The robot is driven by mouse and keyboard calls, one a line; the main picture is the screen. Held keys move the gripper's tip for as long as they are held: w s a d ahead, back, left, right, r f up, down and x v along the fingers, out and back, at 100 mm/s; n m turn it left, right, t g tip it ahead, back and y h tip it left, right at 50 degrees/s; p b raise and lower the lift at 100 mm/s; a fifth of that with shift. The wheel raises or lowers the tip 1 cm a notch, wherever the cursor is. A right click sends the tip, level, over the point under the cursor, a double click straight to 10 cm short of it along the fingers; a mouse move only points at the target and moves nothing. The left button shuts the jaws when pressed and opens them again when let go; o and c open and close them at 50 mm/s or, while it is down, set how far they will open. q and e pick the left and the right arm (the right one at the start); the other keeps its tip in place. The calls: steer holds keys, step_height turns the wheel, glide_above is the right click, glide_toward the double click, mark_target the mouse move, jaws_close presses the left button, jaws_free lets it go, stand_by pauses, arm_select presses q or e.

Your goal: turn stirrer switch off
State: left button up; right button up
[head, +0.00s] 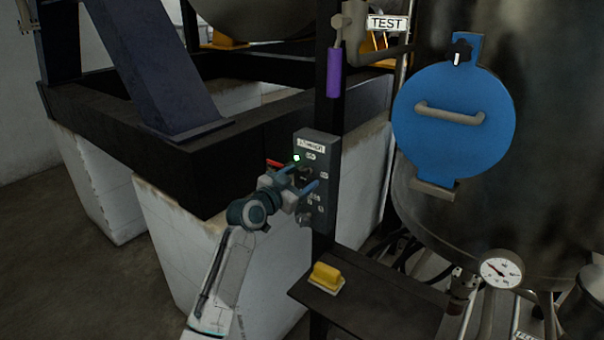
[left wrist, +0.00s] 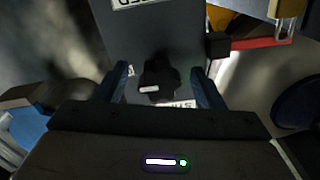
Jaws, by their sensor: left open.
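A grey control box (head: 325,160) with a white label at its top is fixed to a dark post in the head view. Its switch is a black rotary knob (left wrist: 158,78) with a white mark, seen in the left wrist view. My left gripper (head: 306,175) is open in front of the box. In the left wrist view its two fingers (left wrist: 161,88) stand one on each side of the knob, with visible gaps. I cannot tell how deep the fingertips reach. In the head view the gripper largely covers the knob. My right gripper is not in view.
A red handle (left wrist: 262,43) with a brass-coloured padlock (left wrist: 288,8) sits beside the box. A yellow block (head: 327,278) lies on the dark shelf below. A purple-gripped lever (head: 334,73) hangs above. A tank with a blue round cover (head: 452,143) stands to the right.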

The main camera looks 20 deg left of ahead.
arm_select(q)
steer(key=shift+w+d, duration=0.2)
steer(key=shift+w, duration=0.3)
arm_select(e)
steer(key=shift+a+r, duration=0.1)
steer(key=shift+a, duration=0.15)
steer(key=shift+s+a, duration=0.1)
arm_select(q)
steer(key=c, duration=1)
steer(key=shift+o, duration=0.2)
